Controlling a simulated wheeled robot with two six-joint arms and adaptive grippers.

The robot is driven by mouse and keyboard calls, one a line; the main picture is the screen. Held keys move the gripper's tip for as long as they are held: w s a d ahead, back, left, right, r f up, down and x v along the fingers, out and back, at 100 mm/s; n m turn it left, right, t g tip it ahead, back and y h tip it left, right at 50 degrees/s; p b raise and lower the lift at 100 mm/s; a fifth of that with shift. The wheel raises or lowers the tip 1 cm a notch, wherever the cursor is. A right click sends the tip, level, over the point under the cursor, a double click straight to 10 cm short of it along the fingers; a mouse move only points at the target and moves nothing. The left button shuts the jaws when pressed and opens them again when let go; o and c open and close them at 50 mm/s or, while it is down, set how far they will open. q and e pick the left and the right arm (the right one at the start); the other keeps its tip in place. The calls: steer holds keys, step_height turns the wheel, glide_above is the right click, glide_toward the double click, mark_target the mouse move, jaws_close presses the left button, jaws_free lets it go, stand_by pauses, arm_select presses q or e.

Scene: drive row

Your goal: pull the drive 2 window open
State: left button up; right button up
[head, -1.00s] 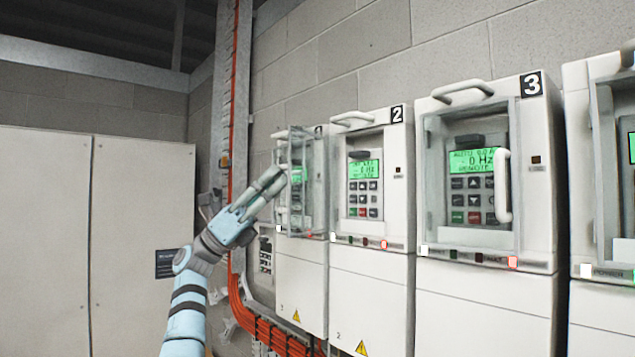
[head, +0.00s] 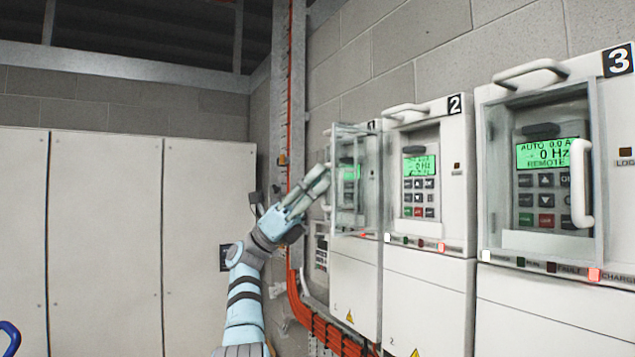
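Drive 2 (head: 455,185) is a pale wall unit with a green display and keypad. Its keypad is uncovered. Its clear framed window (head: 357,215) stands swung out to the left on the unit's left side, in front of drive 1. My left gripper (head: 322,179) is at the window's free left edge, where the white handle is. The fingers look close together and cover part of the handle, so I cannot tell whether they grip it. My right gripper is not in view.
Drive 3 (head: 612,150) stands to the right with its window closed. Drive 1 (head: 353,280) is partly behind the open window. Orange cables (head: 305,318) run along the wall below. Pale cabinets (head: 105,240) fill the left. A blue curved tube (head: 10,338) shows at the lower left.

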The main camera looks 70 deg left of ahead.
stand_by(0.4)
arm_select(q)
steer(key=v, duration=0.7)
steer(key=shift+f, duration=0.15)
